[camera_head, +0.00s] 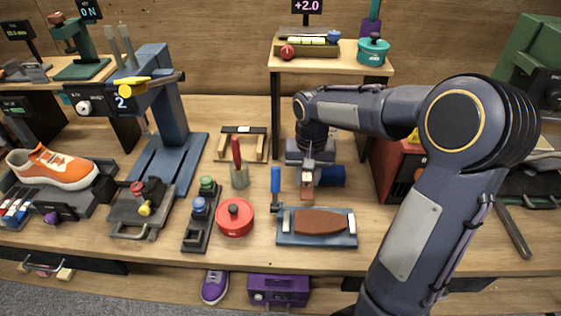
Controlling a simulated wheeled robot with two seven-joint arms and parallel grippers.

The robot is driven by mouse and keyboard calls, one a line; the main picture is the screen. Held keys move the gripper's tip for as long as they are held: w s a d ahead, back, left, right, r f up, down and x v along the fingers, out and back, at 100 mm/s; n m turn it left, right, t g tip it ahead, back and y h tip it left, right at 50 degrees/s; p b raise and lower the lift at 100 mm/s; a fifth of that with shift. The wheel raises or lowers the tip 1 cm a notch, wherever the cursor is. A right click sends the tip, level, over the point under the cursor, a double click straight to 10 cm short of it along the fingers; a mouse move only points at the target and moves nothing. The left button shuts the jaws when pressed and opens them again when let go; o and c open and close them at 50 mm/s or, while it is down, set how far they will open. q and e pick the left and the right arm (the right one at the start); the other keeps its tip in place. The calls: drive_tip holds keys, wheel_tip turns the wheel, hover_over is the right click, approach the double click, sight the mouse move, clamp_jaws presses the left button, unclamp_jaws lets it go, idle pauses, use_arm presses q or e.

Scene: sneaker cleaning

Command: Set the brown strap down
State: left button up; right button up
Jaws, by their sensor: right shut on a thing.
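My right gripper (309,172) hangs over the middle of the workbench, pointing down. It is shut on a small brown piece, which looks like the brown strap (307,192), held just below the fingers. Whether the strap's lower end touches anything is hard to tell. In front of it lies a blue tray (287,239) with a wide brown pad (319,221) between two pale end pieces. My left gripper is not in view.
A blue-handled tool (275,182) stands just left of the gripper, and a red round tin (235,218) is left of the tray. A blue cylinder (332,176) lies close on the right. A raised shelf (340,60) stands behind. An orange sneaker (52,169) sits far left.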

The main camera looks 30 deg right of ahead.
drive_tip(key=p, duration=0.2)
hover_over(288, 176)
drive_tip(key=shift+w+f, duration=0.1)
drive_tip(key=shift+f, duration=0.55)
wheel_tip(288, 176, down, 6)
drive_tip(key=shift+r+p, duration=0.25)
drive_tip(key=shift+p, duration=0.1)
drive_tip(key=shift+f, duration=0.1)
drive_tip(key=shift+f, duration=0.1)
drive_tip(key=shift+f, duration=0.15)
drive_tip(key=o, duration=1)
drive_tip(key=shift+o, duration=0.3)
